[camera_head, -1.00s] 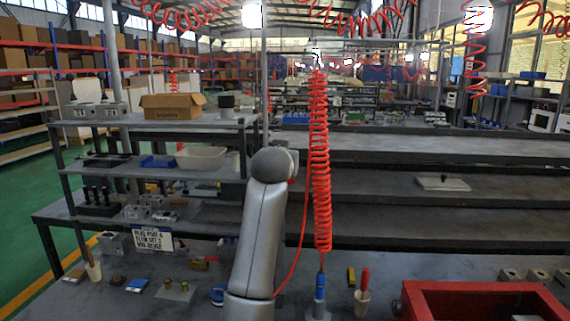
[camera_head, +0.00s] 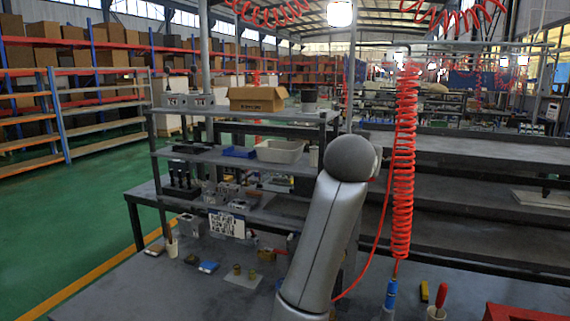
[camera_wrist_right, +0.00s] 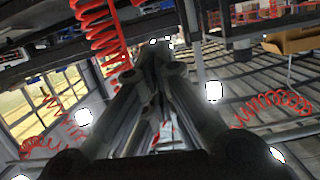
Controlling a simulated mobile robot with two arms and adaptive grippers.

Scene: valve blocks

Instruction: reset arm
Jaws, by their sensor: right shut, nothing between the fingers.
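My right gripper (camera_wrist_right: 160,52) shows in the right wrist view with its two fingers brought together at the tips. I see no object between them. The wrist view is tilted and looks toward the roof, with a red coiled hose (camera_wrist_right: 100,38) to the left of the fingers. In the head view one of my grey arm links rises in front of the workbench (camera_head: 110,295), left of the hanging red coiled hose (camera_head: 403,160). No gripper shows in the head view, and my left gripper is in neither current view.
A shelf rack behind the bench holds an open cardboard box (camera_head: 257,99), a white bin (camera_head: 280,151) and a blue tray (camera_head: 239,152). Small metal parts and a white sign (camera_head: 226,225) stand on the bench. A red crate (camera_head: 525,312) is at lower right. Green floor (camera_head: 60,225) is clear at left.

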